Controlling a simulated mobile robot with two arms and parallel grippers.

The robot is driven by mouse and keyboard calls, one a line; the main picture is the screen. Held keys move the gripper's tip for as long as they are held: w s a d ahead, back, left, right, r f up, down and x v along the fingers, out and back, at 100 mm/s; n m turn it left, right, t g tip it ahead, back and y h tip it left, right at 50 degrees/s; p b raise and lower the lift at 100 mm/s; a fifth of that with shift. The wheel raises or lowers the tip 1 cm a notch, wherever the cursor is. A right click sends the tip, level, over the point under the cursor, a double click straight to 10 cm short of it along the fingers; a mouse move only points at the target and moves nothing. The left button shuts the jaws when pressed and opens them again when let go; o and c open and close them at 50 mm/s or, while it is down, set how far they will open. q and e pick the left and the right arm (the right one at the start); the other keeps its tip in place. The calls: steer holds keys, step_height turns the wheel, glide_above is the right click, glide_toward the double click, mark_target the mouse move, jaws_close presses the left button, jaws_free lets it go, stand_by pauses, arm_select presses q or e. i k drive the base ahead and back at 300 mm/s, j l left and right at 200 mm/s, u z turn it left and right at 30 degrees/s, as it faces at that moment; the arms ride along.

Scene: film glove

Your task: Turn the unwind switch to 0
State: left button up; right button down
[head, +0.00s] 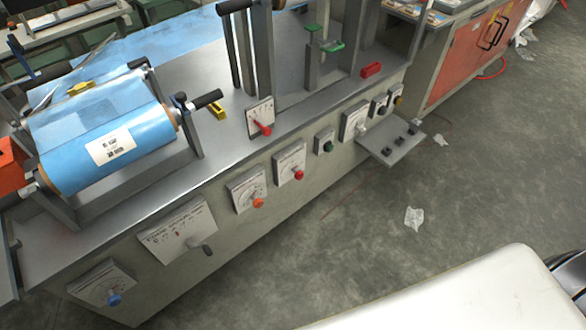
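The grey machine bench (225,125) runs diagonally across the head view, with several control panels on its front. A wide white panel below the blue roll carries a small grey lever (206,249), tilted downward to the right. To its left is a panel with a blue knob (114,299). To its right are panels with an orange knob (258,203) and a red knob (299,174). The printing is too small to read, so I cannot tell which is the unwind switch or its setting.
A blue film roll (75,150) lies in a frame on the bench. An upright panel with a red lever (264,129) stands on its top. A small grey shelf (390,150) juts out at the right. The grey floor (350,240) is mostly clear, with scraps of paper (414,218).

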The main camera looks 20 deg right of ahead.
mark_target(298, 174)
steer(key=i+l, duration=0.15)
steer(key=l, duration=0.35)
steer(key=i+l+u, duration=0.1)
steer(key=l, duration=0.4)
steer(key=i+l, duration=0.1)
steer(key=l, duration=0.4)
steer(key=i+l+u, duration=0.1)
steer(key=l, duration=0.4)
